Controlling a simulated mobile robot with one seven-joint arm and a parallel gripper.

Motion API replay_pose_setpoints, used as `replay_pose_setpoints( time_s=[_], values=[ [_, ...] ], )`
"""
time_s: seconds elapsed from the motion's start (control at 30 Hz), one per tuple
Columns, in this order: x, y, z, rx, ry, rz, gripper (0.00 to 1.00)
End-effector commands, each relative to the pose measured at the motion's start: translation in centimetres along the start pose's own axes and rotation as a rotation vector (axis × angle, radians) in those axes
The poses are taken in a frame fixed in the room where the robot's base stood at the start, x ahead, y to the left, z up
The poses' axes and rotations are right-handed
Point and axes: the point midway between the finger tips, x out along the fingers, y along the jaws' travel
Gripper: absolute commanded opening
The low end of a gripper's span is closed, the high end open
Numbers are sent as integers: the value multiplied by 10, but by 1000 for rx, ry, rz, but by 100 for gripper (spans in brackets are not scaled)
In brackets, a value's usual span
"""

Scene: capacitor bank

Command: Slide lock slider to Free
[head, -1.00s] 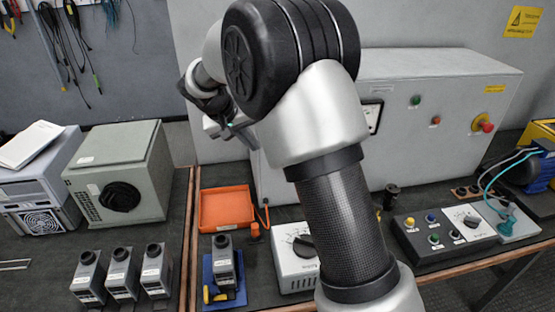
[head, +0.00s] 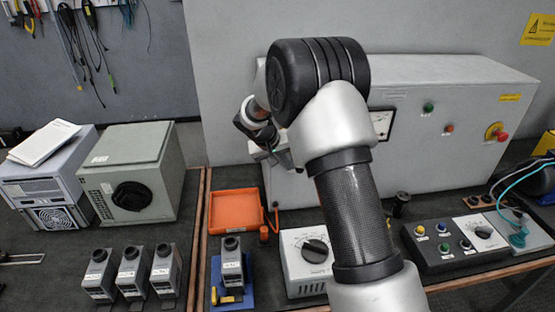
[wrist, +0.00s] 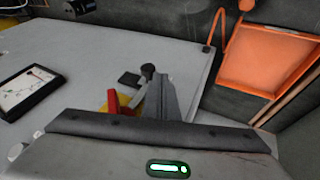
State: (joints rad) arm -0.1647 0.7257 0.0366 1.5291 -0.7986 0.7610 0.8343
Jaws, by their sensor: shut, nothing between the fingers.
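The grey cabinet (head: 440,130) stands at the back of the bench. In the wrist view, a small dark knob (wrist: 148,71) and a dark square plate (wrist: 128,79) show on its pale face, beside a red and yellow part (wrist: 113,100). I cannot tell which of these is the lock slider, and no Free label is readable. My gripper (wrist: 163,92) is shut and empty, its fingers close to the knob; contact cannot be told. In the head view my gripper (head: 268,153) is small, at the cabinet's left part, and my arm hides much of that area.
An orange tray (head: 211,212) lies in front of the cabinet. A white box with a dial (head: 306,267) and a dark button panel (head: 440,262) stand on the bench. A red stop button (head: 500,136) is on the cabinet's right. Several grey blocks (head: 132,272) stand front left.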

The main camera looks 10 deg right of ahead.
Motion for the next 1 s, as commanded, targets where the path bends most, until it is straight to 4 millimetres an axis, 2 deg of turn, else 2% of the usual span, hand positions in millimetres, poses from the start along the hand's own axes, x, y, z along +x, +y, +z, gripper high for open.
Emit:
replay_pose_setpoints(
  time_s=[0.47,0.73,1.0],
  values=[
    [5,6,1,0,1,-1,0],
    [20,36,1,3,1,0,0],
    [20,38,1,-1,-1,0,0]
  ],
)
